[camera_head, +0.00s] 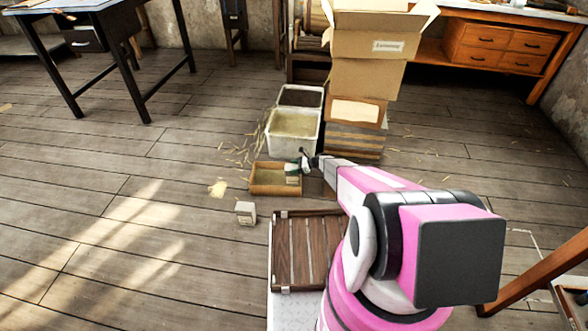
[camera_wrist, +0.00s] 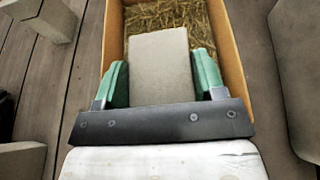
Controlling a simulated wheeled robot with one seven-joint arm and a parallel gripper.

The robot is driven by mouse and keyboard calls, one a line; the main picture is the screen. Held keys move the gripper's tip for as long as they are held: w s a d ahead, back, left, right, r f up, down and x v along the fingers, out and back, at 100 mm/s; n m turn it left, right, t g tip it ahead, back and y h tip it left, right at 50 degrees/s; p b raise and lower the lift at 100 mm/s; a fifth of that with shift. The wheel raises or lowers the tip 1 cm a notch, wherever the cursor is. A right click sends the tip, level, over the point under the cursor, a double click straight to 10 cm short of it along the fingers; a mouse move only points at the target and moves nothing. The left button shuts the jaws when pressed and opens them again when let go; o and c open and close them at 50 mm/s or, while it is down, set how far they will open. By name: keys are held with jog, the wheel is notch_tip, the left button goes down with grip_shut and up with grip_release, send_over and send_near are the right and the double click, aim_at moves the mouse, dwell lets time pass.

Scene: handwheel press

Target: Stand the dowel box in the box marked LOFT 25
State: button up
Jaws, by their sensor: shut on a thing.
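My gripper (camera_head: 304,163) reaches down over a low, straw-lined wooden box (camera_head: 263,188). In the wrist view its green fingers (camera_wrist: 160,82) are shut on the sides of a pale grey box (camera_wrist: 160,65), which I take for the dowel box. It overlaps the straw in the wooden box, which also shows in the wrist view (camera_wrist: 232,50); I cannot tell whether it rests on the bottom. An open cardboard box (camera_head: 375,45) tops a stack behind and carries a small label too blurred to read. I cannot make out LOFT 25 anywhere.
A small pale box (camera_head: 245,212) stands on the floor left of the wooden box. White bins (camera_head: 292,140), one filled with shavings, stand behind it, beside the stack. A slatted wooden surface (camera_head: 308,255) lies in front. The floor at left is mostly clear.

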jog(key=shift+f, duration=0.15)
jog(key=o, duration=1.5)
jog(key=shift+d+r, duration=0.1)
jog(key=shift+r, duration=0.15)
jog(key=v, duration=1.1)
jog(key=s+d+r+n+h, duration=0.1)
jog(key=s+r+n+h, duration=0.3)
jog(key=s+r, duration=0.7)
jog(key=s+d+r+n+h, duration=0.2)
jog(key=s+r+n+h, duration=0.3)
jog(key=s+r+n, duration=0.3)
jog(key=s+d+r+n+g+h, duration=0.1)
jog(key=s+r+n+h, duration=0.3)
jog(key=s+r, duration=1.2)
notch_tip(320, 180, up, 3)
jog(key=shift+d+r+n, duration=0.1)
jog(key=shift+d+n, duration=0.1)
jog(key=shift+n, duration=1.3)
